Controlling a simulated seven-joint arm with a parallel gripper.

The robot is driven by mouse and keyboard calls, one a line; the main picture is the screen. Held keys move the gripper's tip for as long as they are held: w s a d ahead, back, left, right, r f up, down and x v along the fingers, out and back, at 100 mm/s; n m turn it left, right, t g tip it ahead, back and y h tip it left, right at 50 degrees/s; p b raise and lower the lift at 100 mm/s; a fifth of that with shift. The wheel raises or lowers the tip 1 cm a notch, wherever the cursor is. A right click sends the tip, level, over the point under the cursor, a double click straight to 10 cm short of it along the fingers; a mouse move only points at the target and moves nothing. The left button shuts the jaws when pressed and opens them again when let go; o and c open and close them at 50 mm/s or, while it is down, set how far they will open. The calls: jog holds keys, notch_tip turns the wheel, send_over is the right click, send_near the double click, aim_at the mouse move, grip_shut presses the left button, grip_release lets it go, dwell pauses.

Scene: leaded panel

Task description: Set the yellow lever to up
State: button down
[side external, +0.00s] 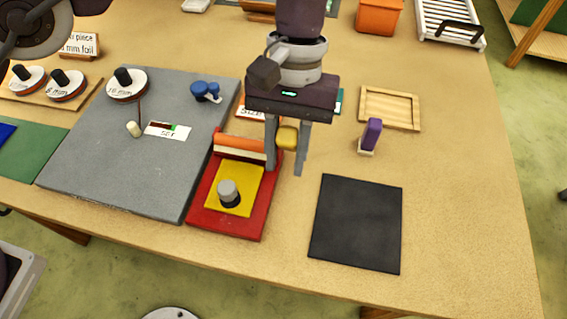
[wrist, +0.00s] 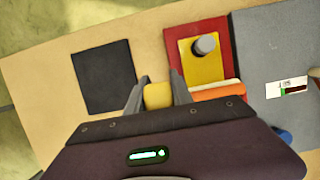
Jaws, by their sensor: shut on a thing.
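My gripper (side external: 285,166) points down over the table, just right of the red box with the yellow top plate. Its two fingers are shut on a small yellow block-like piece (side external: 287,138), which looks like the handle of the yellow lever. In the wrist view the yellow piece (wrist: 158,95) sits between the two fingers (wrist: 160,82). The lever's base and its exact tilt are hidden by the fingers, so I cannot tell whether it is up or down.
The red box (side external: 225,225) with an orange roller (side external: 240,141) stands close on the left. A purple upright piece (side external: 372,133) and a wooden tray (side external: 416,122) are to the right. A black mat (side external: 356,224) lies in front. A grey board (side external: 100,175) is further left.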

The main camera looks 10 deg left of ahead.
jog(key=shift+w+r+g, duration=0.2)
jog(key=shift+w+g, duration=0.1)
jog(key=shift+g, duration=0.2)
jog(key=c, duration=1.1)
grip_release()
